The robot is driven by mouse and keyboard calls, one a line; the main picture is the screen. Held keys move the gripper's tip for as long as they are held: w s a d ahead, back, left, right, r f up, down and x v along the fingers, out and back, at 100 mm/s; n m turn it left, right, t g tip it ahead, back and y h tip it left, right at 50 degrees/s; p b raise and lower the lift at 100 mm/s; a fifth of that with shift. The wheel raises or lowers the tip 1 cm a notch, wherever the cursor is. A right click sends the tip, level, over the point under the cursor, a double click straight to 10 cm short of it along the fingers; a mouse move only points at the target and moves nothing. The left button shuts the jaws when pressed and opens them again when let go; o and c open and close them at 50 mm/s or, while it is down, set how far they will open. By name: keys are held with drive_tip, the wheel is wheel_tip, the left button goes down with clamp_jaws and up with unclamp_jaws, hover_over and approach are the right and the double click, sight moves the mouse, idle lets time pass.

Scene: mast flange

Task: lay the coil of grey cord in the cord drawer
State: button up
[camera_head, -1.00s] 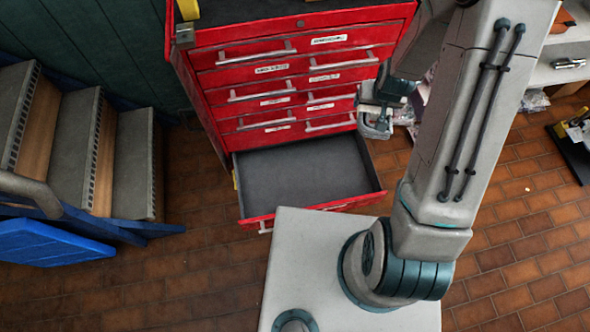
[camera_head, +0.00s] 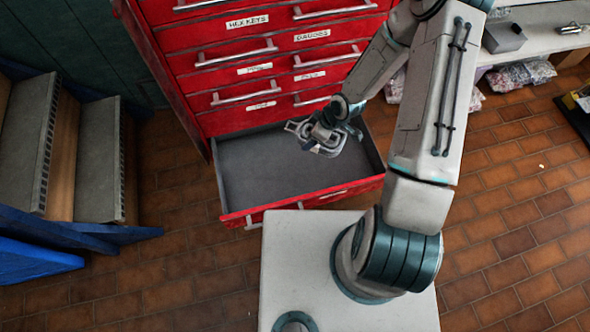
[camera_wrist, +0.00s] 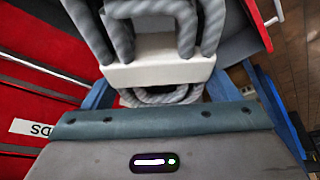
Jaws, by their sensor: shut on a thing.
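The coil of grey cord (camera_head: 331,149) hangs in my gripper (camera_head: 326,131) above the right part of the open cord drawer (camera_head: 255,181). The drawer is the lowest one of the red cabinet, pulled out, with a bare dark grey floor. In the wrist view the thick grey loops of the coil (camera_wrist: 118,35) pass above and below the pale jaw piece of my gripper (camera_wrist: 160,66), which is shut on them. The drawer's red edge (camera_wrist: 255,22) shows at top right there. The exact height of the coil above the drawer floor is hard to tell.
The red cabinet (camera_head: 215,65) with labelled, closed drawers rises behind the open one. Grey steps (camera_head: 100,165) with blue sides stand at left. A bench (camera_head: 545,50) with a grey box and bags under it is at right. The brick floor between is clear.

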sight(291, 177)
drive_tip(key=a+f+n+g+b, duration=0.1)
drive_tip(key=f+b, duration=0.4)
drive_tip(key=f, duration=0.5)
drive_tip(key=a+f+n+g+b, duration=0.1)
drive_tip(key=a+f+n+b, duration=0.2)
drive_tip(key=f+b, duration=0.3)
drive_tip(key=a+f+n+g+b, duration=0.1)
drive_tip(key=f+n+b, duration=0.3)
drive_tip(key=f, duration=1.1)
drive_tip(key=shift+w+a+b, duration=0.2)
drive_tip(key=shift+a+b, duration=0.45)
drive_tip(key=shift+b, duration=0.4)
drive_tip(key=shift+f, duration=0.1)
